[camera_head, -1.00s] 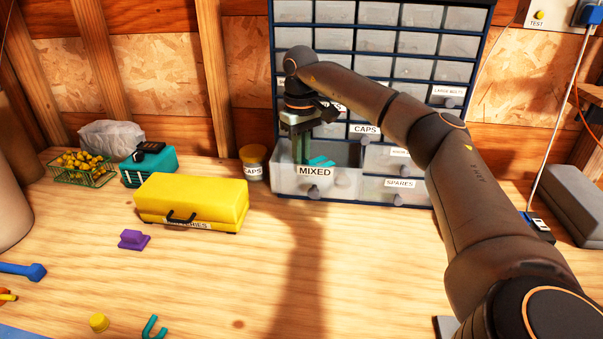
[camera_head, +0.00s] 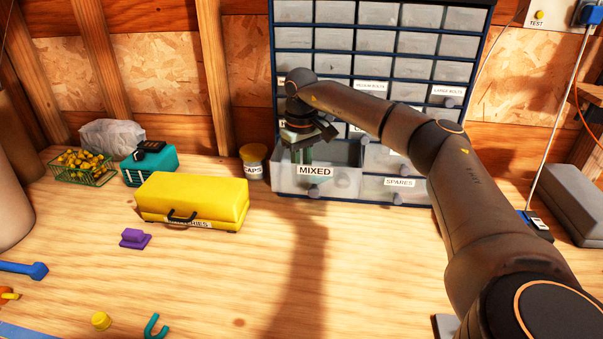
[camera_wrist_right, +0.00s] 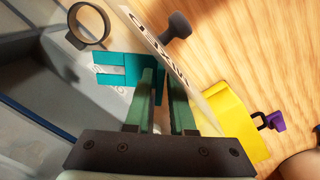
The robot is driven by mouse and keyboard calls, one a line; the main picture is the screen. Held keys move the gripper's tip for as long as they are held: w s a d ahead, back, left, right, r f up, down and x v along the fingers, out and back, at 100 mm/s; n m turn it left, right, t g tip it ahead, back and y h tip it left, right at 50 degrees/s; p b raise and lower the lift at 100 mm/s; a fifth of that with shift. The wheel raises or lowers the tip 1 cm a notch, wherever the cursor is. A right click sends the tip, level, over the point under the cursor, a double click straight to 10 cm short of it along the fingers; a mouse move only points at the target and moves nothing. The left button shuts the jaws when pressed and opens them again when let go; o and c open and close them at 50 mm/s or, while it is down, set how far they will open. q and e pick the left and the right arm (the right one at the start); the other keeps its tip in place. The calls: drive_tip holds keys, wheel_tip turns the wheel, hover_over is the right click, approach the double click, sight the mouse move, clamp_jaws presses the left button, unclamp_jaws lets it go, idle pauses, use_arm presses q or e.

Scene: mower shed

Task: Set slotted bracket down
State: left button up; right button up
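The teal slotted bracket (camera_wrist_right: 112,70) shows in the right wrist view, at my right fingertips and inside the open drawer marked MIXED (camera_head: 345,184). My right gripper (camera_wrist_right: 162,80) points down into that drawer, with the bracket between its green fingers; it appears shut on it. In the head view my right gripper (camera_head: 302,158) is behind the drawer front, which hides the fingertips and the bracket. Whether the bracket touches the drawer floor cannot be told. My left gripper is in neither view.
A dark ring (camera_wrist_right: 89,26) shows close to the bracket in the wrist view. The drawer cabinet (camera_head: 367,65) rises behind. A caps jar (camera_head: 253,162) and a yellow case (camera_head: 195,198) stand left of the drawer. The bench in front is mostly clear.

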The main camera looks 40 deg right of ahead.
wheel_tip(320, 180, up, 12)
drive_tip(key=shift+r, duration=0.2)
idle(0.4)
drive_tip(key=shift+f, duration=0.1)
